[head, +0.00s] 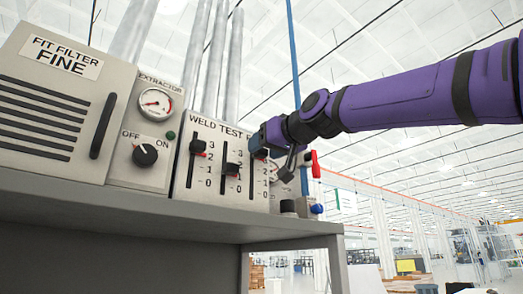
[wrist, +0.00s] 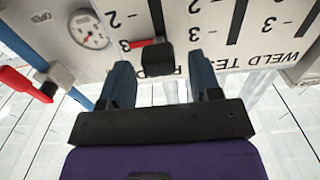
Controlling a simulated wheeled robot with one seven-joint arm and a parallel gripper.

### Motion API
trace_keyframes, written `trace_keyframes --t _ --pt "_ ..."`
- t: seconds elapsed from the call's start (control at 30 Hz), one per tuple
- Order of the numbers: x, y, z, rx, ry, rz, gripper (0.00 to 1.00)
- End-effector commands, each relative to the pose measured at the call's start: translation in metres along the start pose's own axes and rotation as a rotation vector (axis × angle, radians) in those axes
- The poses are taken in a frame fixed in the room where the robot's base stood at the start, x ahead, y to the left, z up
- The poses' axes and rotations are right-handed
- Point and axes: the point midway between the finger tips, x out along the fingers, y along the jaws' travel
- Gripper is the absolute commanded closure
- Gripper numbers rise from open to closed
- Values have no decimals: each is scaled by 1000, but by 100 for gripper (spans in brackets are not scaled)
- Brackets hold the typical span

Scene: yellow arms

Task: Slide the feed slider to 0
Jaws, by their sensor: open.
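The weld test panel (head: 211,183) carries three vertical sliders with scales from 0 to 3. No label reading feed is legible. In the head view my gripper (head: 270,142) partly covers the right slider's top.
Left of the panel are an extractor unit (head: 120,175) with gauge and knob, and a fit filter box (head: 60,100). Right of it are a gauge (wrist: 88,30) and a red-handled valve (head: 312,160). A grey shelf (head: 150,218) lies below. Open room lies to the right.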

Motion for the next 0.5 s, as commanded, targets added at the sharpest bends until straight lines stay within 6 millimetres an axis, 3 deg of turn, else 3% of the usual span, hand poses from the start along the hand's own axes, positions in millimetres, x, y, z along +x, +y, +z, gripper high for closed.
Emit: trace_keyframes --t 0.2,0.5 --pt "17 0 0 1 -1 0 43" --pt "19 0 0 1 -1 0 43"
